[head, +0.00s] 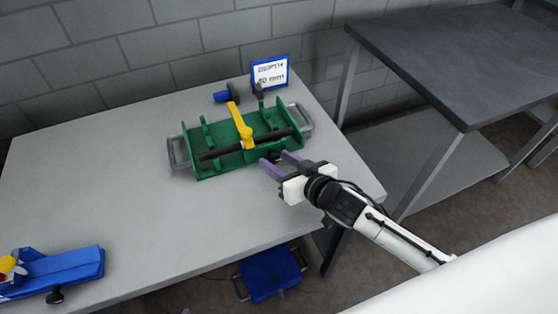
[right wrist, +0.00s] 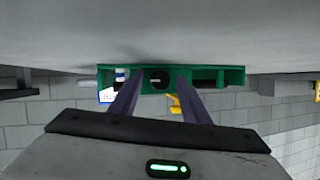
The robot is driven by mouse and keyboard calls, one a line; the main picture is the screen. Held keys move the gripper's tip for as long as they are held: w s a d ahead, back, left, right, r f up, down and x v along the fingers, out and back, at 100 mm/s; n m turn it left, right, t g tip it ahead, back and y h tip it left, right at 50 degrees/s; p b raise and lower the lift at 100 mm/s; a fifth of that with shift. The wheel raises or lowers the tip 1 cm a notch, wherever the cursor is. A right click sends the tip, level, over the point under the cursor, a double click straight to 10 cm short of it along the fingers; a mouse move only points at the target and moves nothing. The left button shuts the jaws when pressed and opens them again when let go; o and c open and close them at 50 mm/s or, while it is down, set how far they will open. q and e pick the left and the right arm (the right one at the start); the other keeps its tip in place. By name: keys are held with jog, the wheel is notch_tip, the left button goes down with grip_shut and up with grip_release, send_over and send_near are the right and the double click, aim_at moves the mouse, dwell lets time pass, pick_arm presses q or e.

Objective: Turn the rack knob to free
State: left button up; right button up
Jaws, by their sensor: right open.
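A green rack (head: 215,165) with grey end handles sits toward the back of the table. A dark bar lies across it and a yellow lever (head: 240,125) stands up over the bar. In the right wrist view, the rack front (right wrist: 107,74) carries a round black knob (right wrist: 159,78) with a small pale mark. The mark's exact direction is hard to read. My right gripper (head: 277,162) is open in front of the rack. In the wrist view its two purple fingers lie either side of the knob, apparently short of it. My left gripper is not in view.
A sign (head: 270,73) in a blue frame and a blue-and-black tool (head: 225,96) stand behind the rack. A blue fixture (head: 60,268) sits at the table's front left. The table (head: 120,190) between is clear. A dark-topped bench (head: 460,60) stands to the right.

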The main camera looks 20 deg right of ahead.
jog(key=c, duration=1)
jog(key=shift+r+n+h+p, duration=0.2)
jog(key=shift+n+h+p, duration=0.1)
jog(key=shift+p, duration=0.25)
jog(key=shift+c, duration=0.2)
jog(key=shift+a+n+h+p, duration=0.2)
jog(key=shift+n+h+p, duration=0.35)
jog(key=shift+p, duration=0.3)
jog(key=shift+n+h, duration=0.25)
jog(key=shift+n, duration=0.3)
jog(key=shift+a+f+n+h, duration=0.1)
jog(key=shift+n+h, duration=0.6)
jog(key=shift+n, duration=0.1)
jog(key=o, duration=1)
jog(key=shift+o, duration=0.2)
